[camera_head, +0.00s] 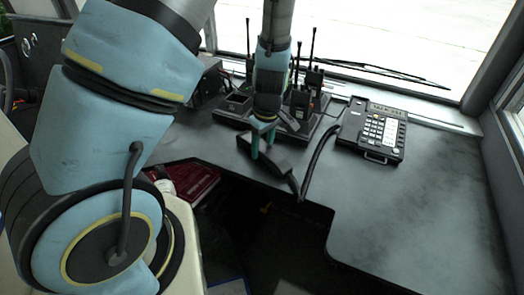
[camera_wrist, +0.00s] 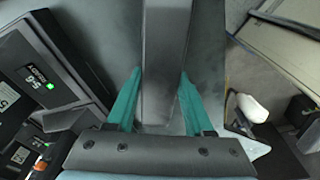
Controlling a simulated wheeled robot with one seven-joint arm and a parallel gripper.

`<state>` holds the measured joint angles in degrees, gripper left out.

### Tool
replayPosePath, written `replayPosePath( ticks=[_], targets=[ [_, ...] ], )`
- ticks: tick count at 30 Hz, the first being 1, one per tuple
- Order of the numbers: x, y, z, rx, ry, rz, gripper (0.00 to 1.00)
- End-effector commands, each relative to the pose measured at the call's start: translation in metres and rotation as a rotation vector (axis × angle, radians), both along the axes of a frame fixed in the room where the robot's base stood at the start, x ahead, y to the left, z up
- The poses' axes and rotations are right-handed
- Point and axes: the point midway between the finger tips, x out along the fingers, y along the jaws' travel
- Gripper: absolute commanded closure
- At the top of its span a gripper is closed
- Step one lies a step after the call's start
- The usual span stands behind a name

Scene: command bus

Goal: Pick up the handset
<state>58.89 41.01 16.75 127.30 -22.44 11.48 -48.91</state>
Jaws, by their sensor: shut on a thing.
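The handset (camera_head: 284,168) is a long dark bar near the front edge of the grey desk in the head view. A coiled dark cord (camera_head: 318,160) curves from it up towards the desk phone base (camera_head: 372,130). My gripper (camera_head: 262,148) points down with its teal fingers on both sides of the handset and is shut on it. In the wrist view, the handset (camera_wrist: 166,50) runs lengthwise between the two teal fingers of my gripper (camera_wrist: 160,76). I cannot tell whether the handset touches the desk.
Several radios with antennas stand in a dark charger tray (camera_head: 325,122) behind my gripper. The desk (camera_head: 430,190) is clear at the right. Its front edge has a recess, with a red box (camera_head: 193,183) below. A windshield with a wiper is behind.

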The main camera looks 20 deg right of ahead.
Motion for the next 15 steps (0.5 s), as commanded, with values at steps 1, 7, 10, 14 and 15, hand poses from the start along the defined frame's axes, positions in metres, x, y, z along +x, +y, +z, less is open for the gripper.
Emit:
replayPosePath(
  ticks=[1, 7, 10, 14, 15],
  targets=[
    [0.0000, 0.0000, 0.0001, 0.000, 0.000, 0.000, 0.61],
    [0.0000, 0.0000, 0.0001, 0.000, 0.000, 0.000, 0.83],
    [0.0000, 0.0000, 0.0001, 0.000, 0.000, 0.000, 0.95],
    [0.0000, 0.0000, 0.0001, 0.000, 0.000, 0.000, 1.00],
    [0.0000, 0.0000, 0.0002, 0.000, 0.000, 0.000, 1.00]
  ],
)
